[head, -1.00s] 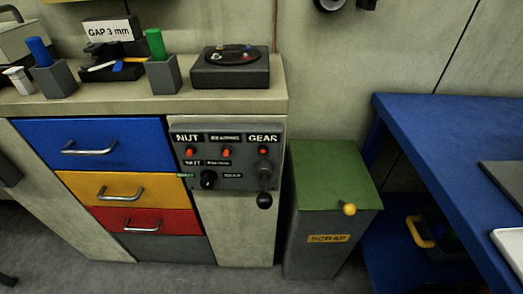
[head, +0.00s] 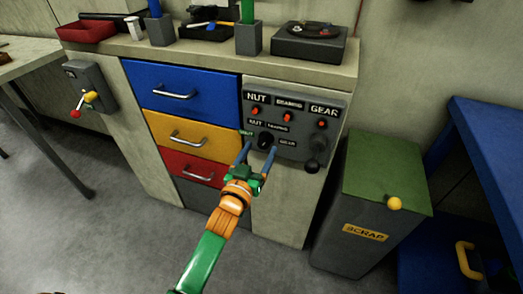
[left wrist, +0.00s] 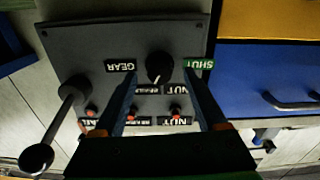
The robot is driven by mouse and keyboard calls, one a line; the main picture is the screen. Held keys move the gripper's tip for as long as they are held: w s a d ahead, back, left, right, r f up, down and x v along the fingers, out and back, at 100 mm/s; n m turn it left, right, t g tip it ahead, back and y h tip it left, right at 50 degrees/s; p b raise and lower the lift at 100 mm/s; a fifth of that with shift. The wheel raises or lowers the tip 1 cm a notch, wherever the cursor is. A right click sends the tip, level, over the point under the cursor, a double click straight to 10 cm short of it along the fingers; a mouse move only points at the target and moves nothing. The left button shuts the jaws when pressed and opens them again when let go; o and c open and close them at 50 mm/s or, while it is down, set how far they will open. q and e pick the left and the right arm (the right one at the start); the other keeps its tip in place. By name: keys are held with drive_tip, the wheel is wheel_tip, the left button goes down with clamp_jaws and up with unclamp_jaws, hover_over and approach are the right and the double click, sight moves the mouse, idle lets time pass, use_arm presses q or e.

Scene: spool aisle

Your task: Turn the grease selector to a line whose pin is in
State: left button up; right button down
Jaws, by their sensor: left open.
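The grease selector, a black knob (head: 265,141), sits low on the grey panel (head: 297,154). It also shows in the left wrist view (left wrist: 158,66), where its pale mark points down, roughly towards the small BEARING label. SHUT and GEAR labels flank it. Red pins show under the large labels: NUT (head: 275,111), BEARING (head: 287,117) and GEAR (head: 323,124). The GEAR pin shows less red; I cannot tell depths for sure. My left gripper (head: 259,150) is open, its fingers on either side of the knob, with no clear contact. My right gripper is out of view.
A lever with a black ball (head: 312,167) hangs at the panel's right. Drawers with handles, including a blue one (head: 185,92), lie left of it. A green-lidded scrap bin (head: 376,185) stands right. A grey box with a lever (head: 88,87) is at the left.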

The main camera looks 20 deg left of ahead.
use_arm(q)
drive_tip(key=shift+w, duration=1.1)
clamp_jaws()
